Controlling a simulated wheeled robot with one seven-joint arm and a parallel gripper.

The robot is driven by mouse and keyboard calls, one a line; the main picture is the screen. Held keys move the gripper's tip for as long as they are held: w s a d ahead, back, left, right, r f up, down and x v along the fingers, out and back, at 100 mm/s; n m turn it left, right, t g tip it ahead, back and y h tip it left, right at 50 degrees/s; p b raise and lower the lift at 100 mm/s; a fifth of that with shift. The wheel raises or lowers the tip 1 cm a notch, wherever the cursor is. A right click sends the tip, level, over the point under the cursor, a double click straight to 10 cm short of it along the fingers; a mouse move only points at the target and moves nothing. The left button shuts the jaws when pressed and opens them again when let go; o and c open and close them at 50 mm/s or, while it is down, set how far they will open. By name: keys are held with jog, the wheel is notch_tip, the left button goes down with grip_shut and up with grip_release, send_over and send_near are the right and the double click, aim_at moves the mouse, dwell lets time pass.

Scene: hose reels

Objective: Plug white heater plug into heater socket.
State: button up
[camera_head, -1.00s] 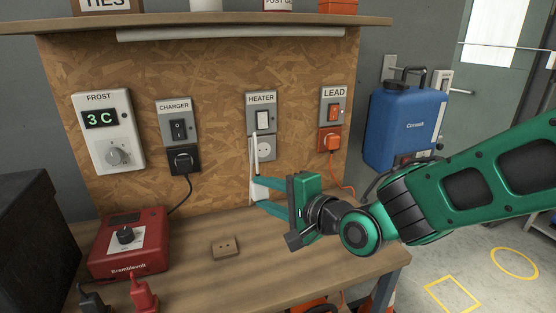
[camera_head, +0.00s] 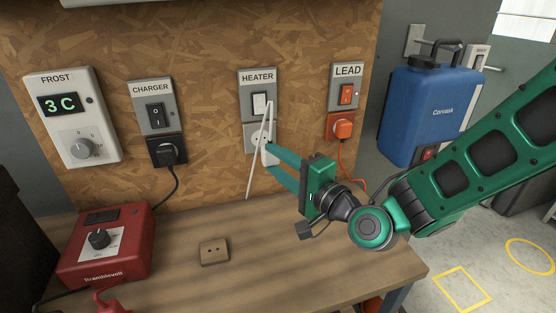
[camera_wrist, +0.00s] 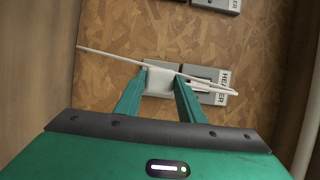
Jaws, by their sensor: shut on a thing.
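The white heater plug (camera_head: 270,154) is between the fingertips of my gripper (camera_head: 271,158), which is shut on it. It also shows in the wrist view (camera_wrist: 159,81), between both green fingers. Its white cord loops up past the switch and hangs down to the left. The grey heater socket (camera_head: 250,138) is under the HEATER switch (camera_head: 259,103) on the board. The plug is at the socket's lower right in the head view and covers part of it. I cannot tell whether plug and socket touch.
The charger socket (camera_head: 166,151) holds a black plug, and the lead socket (camera_head: 341,127) holds an orange one. A red box (camera_head: 108,247) and a small brown two-hole block (camera_head: 214,252) are on the bench (camera_head: 300,240). A blue container (camera_head: 428,115) hangs at right.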

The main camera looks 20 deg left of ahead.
jog(key=shift+a, duration=0.1)
jog(key=shift+w+a, duration=0.5)
jog(key=shift+w, duration=0.3)
jog(key=shift+w+a, duration=0.5)
jog(key=shift+w, duration=0.25)
jog(key=shift+w+a, duration=0.5)
jog(key=shift+w, duration=0.3)
jog(key=shift+r, duration=0.1)
jog(key=shift+w+a, duration=0.3)
jog(key=shift+w, duration=0.15)
dwell(1.0)
jog(key=o, duration=1.1)
jog(key=shift+c, duration=0.2)
jog(key=shift+s, duration=0.1)
